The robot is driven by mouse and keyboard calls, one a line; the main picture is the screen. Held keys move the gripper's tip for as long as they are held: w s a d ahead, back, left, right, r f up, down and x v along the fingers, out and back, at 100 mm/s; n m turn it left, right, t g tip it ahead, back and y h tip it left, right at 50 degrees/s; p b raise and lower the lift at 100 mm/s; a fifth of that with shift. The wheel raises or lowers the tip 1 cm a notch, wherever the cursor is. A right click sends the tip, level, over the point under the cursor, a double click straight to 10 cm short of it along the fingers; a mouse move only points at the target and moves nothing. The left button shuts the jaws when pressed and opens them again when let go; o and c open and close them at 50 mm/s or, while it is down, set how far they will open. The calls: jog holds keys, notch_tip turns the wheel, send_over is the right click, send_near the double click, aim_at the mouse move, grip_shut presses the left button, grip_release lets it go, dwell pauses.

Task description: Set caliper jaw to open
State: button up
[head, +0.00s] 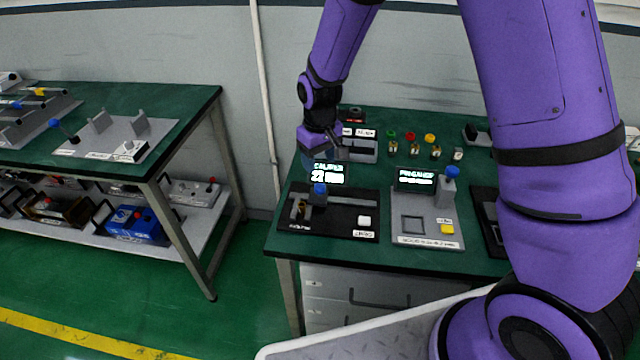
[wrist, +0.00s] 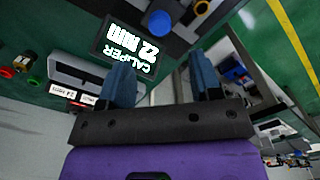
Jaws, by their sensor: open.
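The caliper station is a black plate (head: 345,224) near the front left of the green bench, with a blue knob (head: 319,190) and a white button (head: 364,220). Its lit display (head: 328,174) reads CALIPER and about 22 mm. The display also shows upside down in the wrist view (wrist: 132,45), with the blue knob (wrist: 160,22) beyond it. My gripper (head: 312,157) is above and behind the display, apart from the knob. In the wrist view its two blue fingers (wrist: 160,84) are spread with nothing between them. The jaw's exact position is too small to tell.
Right of the caliper stands a grey station (head: 428,228) with a blue-topped lever (head: 450,180) and a yellow button (head: 447,229). Several colored knobs (head: 410,136) stand behind. A second green bench (head: 180,103) is at left, across a clear floor gap.

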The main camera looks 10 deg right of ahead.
aim_at(320, 186)
notch_tip(320, 186, down, 9)
jog(key=shift+r, duration=0.1)
dwell(0.3)
grip_shut()
jog(key=shift+s+d, duration=0.25)
jog(key=shift+d, duration=0.4)
jog(key=shift+s+d, duration=0.3)
jog(key=shift+d, duration=0.4)
jog(key=shift+s+d, duration=0.25)
jog(key=shift+d, duration=0.4)
grip_release()
jog(key=shift+r, duration=0.1)
